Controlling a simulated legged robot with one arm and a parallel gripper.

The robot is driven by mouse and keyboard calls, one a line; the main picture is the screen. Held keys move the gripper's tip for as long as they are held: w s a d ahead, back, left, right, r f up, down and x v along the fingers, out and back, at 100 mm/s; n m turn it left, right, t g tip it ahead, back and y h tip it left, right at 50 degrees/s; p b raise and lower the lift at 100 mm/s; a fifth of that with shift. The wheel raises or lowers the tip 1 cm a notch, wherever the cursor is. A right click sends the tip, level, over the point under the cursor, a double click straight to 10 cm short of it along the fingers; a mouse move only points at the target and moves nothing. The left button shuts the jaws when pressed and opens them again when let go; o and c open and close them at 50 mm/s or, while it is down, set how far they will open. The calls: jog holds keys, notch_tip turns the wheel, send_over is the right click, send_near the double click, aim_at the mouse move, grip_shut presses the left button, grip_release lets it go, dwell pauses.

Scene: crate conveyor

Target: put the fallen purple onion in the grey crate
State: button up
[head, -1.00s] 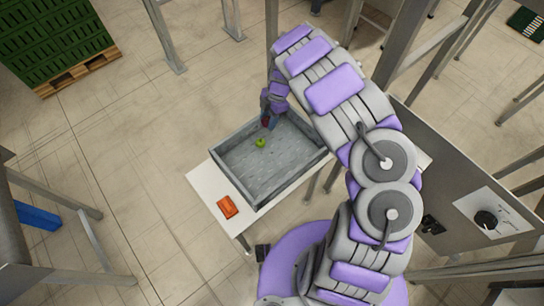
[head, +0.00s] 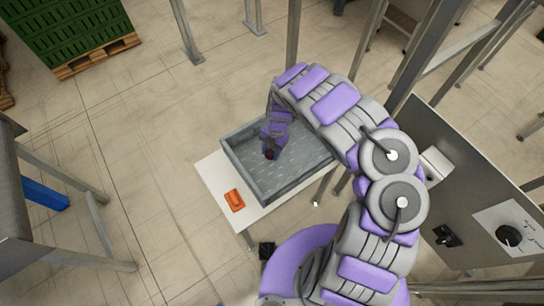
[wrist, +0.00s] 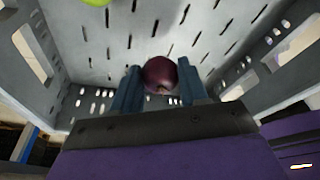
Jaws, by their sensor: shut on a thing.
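The purple onion (head: 270,154) is a dark red-purple ball at the tip of my gripper (head: 271,148). In the wrist view the onion (wrist: 160,72) sits between the two blue-grey fingers of my gripper (wrist: 159,84), which are shut on it. The grey crate (head: 298,182) stands on a white table, open at the top. My gripper holds the onion within the crate's outline. The crate's slotted floor (wrist: 150,35) and walls lie around and beyond it in the wrist view. I cannot tell whether the onion touches the floor.
A green item (wrist: 96,2) lies in the crate, cut off by the wrist view's top edge. An orange object (head: 235,200) lies on the white table (head: 215,178) left of the crate. A grey panel with a knob (head: 508,236) stands at right. Green crates (head: 70,30) are stacked at back left.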

aim_at(270, 155)
jog(key=b+x, duration=0.1)
jog(key=x, duration=0.2)
jog(key=shift+w+a+f+b, duration=0.15)
jog(key=shift+w+f+b, duration=0.15)
jog(key=shift+b, duration=0.1)
jog(key=shift+f, duration=0.2)
jog(key=shift+d+r, duration=0.15)
jog(key=shift+d, duration=0.2)
jog(key=o, duration=0.8)
jog(key=shift+o, duration=1.2)
jog(key=shift+a, duration=0.2)
jog(key=shift+d, duration=0.1)
